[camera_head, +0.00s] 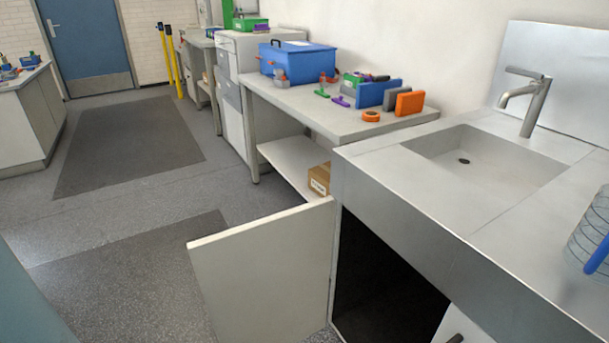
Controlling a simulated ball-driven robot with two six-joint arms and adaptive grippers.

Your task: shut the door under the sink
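The door under the sink (262,273) is a pale flat panel. It stands wide open, swung out to the left from its hinge side at the left edge of the cabinet opening. The dark cabinet opening (385,285) shows to the right of the door, under the grey counter with the sink (485,165). A second pale front with a dark handle (454,339) is partly in view at the bottom edge. Neither of my grippers is in view.
A workbench (330,112) with a blue toolbox (297,60) and small parts stands behind the door. A cardboard box (319,179) sits on its lower shelf. A clear ribbed container (590,235) stands on the counter at right. The floor left of the door is free.

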